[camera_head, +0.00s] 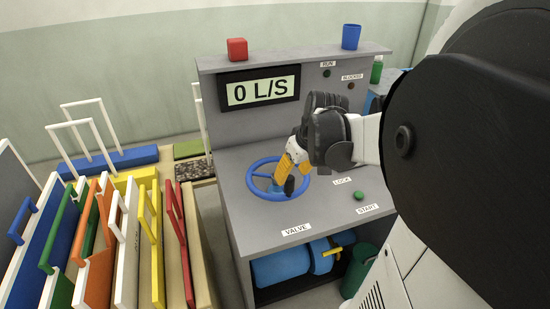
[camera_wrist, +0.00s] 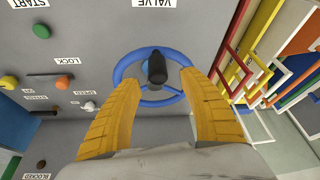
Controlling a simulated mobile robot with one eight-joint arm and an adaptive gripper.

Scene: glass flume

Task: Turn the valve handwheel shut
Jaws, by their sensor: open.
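The valve handwheel (camera_head: 265,187) is a blue ring with spokes on the grey console top, above the VALVE label. In the wrist view the handwheel (camera_wrist: 126,63) shows at upper middle, with a dark upright knob (camera_wrist: 157,68) on it. My gripper (camera_head: 290,180) has yellow fingers and is over the right part of the wheel in the head view. In the wrist view my gripper (camera_wrist: 157,80) is open, one finger on each side of the knob. I cannot tell whether the fingers touch the wheel or knob. The display (camera_head: 260,90) reads 0 L/S.
A green button (camera_head: 359,195) sits by the LOCK and START labels, right of the wheel. A red block (camera_head: 237,49) and blue cup (camera_head: 351,36) stand on the console's top ledge. Coloured panels with handles (camera_head: 100,240) stand close on the left.

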